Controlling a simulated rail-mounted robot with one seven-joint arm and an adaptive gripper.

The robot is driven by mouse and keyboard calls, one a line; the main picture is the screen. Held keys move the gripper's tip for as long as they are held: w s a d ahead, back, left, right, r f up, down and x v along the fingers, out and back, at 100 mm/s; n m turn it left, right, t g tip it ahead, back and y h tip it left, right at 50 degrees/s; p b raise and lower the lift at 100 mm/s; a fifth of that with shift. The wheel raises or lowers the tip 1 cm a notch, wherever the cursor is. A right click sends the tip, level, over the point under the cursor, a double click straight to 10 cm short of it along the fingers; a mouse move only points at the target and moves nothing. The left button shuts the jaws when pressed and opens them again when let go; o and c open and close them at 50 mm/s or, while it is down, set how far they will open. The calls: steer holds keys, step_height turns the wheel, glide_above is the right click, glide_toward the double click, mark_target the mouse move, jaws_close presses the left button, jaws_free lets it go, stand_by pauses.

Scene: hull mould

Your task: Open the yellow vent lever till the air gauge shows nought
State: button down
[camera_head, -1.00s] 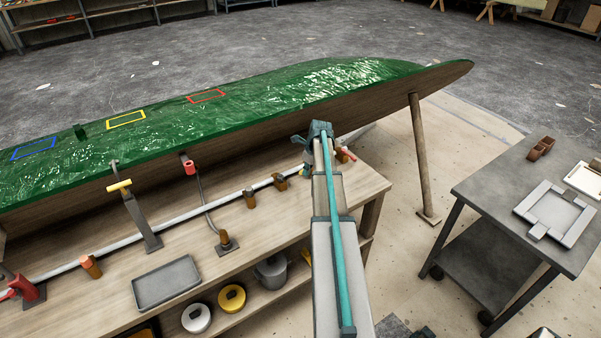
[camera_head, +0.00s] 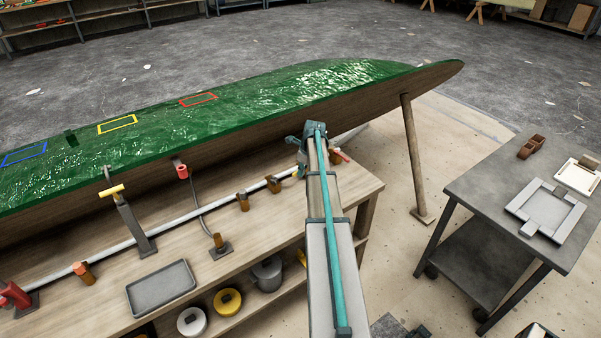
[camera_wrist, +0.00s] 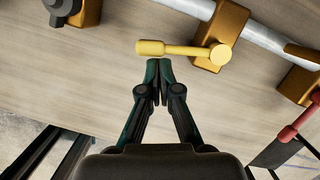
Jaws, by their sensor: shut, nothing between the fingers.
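The yellow vent lever (camera_wrist: 168,48) lies across the wrist view, its round pivot end (camera_wrist: 220,54) on a brass-coloured block on a pale pipe. My gripper (camera_wrist: 159,66) is shut and empty. Its fingertips are just below the lever's free half in that view; I cannot tell whether they touch it. In the head view my wrist (camera_head: 310,132) is over the bench beside the hull mould, and my arm hides most of the lever there. I cannot make out an air gauge face; a dark round part (camera_wrist: 60,6) is cut off at the wrist view's top left.
A red handle (camera_wrist: 300,120) stands at the wrist view's right. The green-covered hull mould (camera_head: 240,105) overhangs the bench (camera_head: 90,320). A yellow-handled post (camera_head: 130,222), a grey tray (camera_head: 160,288) and several brown blocks are on the bench. A grey trolley (camera_head: 480,195) stands to the right.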

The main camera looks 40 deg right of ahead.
steer(key=shift+s+d+p, duration=0.15)
steer(key=shift+s, duration=0.9)
steer(key=shift+s+d+p, duration=0.1)
steer(key=shift+s+p, duration=0.05)
steer(key=shift+s, duration=0.9)
steer(key=b+v, duration=0.3)
steer(key=v, duration=0.7)
steer(key=shift+w, duration=0.15)
steer(key=shift+a, duration=0.15)
